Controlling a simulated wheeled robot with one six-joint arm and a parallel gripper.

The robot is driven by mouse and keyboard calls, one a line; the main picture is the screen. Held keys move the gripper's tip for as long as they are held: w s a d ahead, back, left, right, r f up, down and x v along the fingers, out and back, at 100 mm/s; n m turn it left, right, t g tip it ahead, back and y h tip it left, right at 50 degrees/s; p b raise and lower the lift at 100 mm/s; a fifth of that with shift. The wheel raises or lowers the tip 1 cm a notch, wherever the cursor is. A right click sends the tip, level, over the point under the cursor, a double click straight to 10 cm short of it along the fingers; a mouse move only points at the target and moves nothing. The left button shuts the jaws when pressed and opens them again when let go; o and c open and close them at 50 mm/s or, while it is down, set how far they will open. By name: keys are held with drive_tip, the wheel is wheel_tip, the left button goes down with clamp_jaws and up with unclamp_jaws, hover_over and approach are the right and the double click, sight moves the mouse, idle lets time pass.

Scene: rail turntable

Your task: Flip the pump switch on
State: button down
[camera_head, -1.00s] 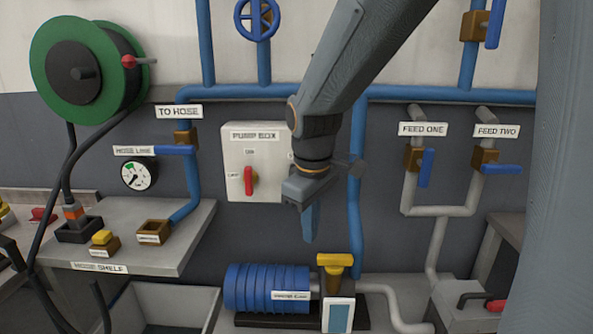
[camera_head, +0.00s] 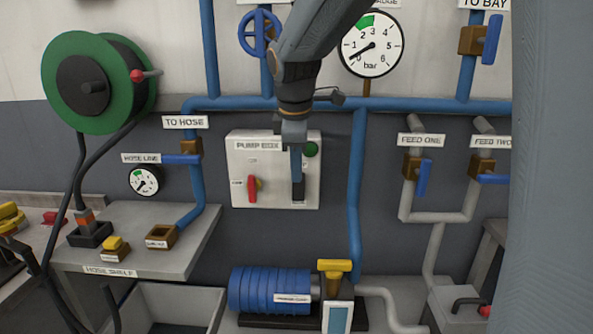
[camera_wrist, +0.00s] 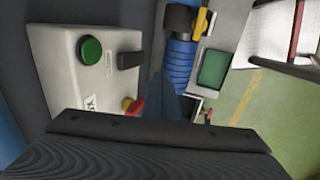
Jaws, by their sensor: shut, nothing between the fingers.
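The white pump box (camera_head: 275,196) is on the grey wall at the centre of the head view. It carries a red knob (camera_head: 252,188) on the left, a black switch (camera_head: 298,192) on the right and a green round button or lamp (camera_head: 311,149) above right. My gripper (camera_head: 296,176) is shut and empty, pointing down in front of the box's right half. Its blue fingers hide part of the switch's upper area. The wrist view shows the black switch (camera_wrist: 130,60) beside the green button (camera_wrist: 91,49), with my fingers apart from it in that view. I cannot tell whether they touch.
A blue pipe (camera_head: 356,190) runs down right of the box, with another along the top. The blue pump motor (camera_head: 265,290) stands below. A hose shelf (camera_head: 140,255) is at left, feed valves (camera_head: 423,178) at right. A pressure gauge (camera_head: 371,45) hangs above.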

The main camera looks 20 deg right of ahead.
sight(298, 187)
drive_tip(key=w+d+f+p, duration=0.2)
drive_tip(key=w+f, duration=0.4)
drive_tip(key=f, duration=0.2)
drive_tip(key=shift+f+p, duration=0.15)
drive_tip(key=shift+p, duration=0.2)
drive_tip(key=shift+a+f, duration=0.15)
